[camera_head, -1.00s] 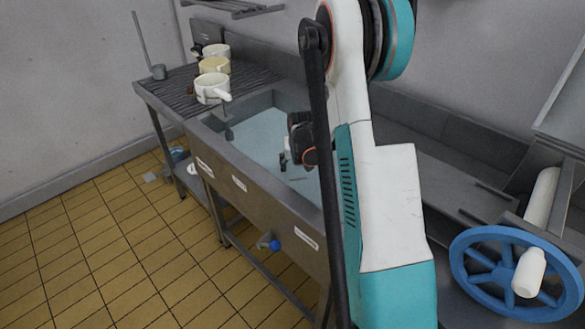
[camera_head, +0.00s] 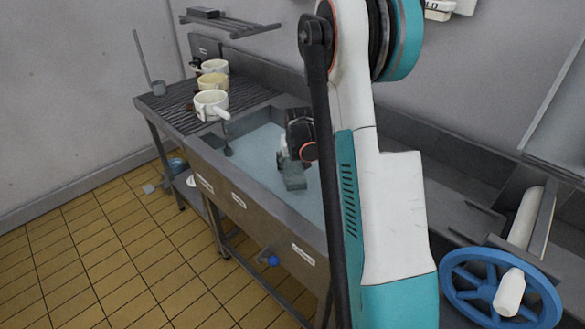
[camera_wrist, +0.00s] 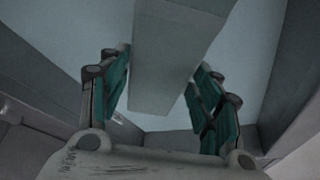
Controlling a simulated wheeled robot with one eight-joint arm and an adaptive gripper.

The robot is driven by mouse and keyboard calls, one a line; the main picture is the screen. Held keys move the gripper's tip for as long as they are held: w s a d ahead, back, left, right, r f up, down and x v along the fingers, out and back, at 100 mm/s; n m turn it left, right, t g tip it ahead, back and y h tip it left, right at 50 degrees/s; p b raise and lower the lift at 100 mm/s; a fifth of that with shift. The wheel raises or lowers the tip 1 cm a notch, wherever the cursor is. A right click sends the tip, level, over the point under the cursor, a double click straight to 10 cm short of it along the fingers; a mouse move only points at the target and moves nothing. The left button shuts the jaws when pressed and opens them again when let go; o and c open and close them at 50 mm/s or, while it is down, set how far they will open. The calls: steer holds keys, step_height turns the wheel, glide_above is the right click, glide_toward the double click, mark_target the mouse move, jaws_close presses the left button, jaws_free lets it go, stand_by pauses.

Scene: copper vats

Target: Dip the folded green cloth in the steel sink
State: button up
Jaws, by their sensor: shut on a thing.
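The folded green cloth (camera_head: 294,178) shows in the head view as a grey-green block hanging below my gripper (camera_head: 286,155). It lies within the outline of the steel sink (camera_head: 250,205), over the pale blue water (camera_head: 257,157). I cannot tell whether its lower end touches the water. In the wrist view the cloth (camera_wrist: 165,55) is a long, flat-sided block between the two green-padded fingers of my gripper (camera_wrist: 162,82), which is shut on it. My arm hides the right part of the sink.
Several cups, one a white mug (camera_head: 211,104), stand on the ribbed drainboard (camera_head: 160,102) left of the sink. A wall shelf (camera_head: 230,24) hangs behind. A blue wheel (camera_head: 467,290) is at the lower right. The tiled floor (camera_head: 130,250) at left is mostly clear.

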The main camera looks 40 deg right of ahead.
mark_target(292, 166)
step_height(292, 166, up, 10)
steer(key=p, duration=0.5)
steer(key=shift+f, duration=0.15)
stand_by(0.9)
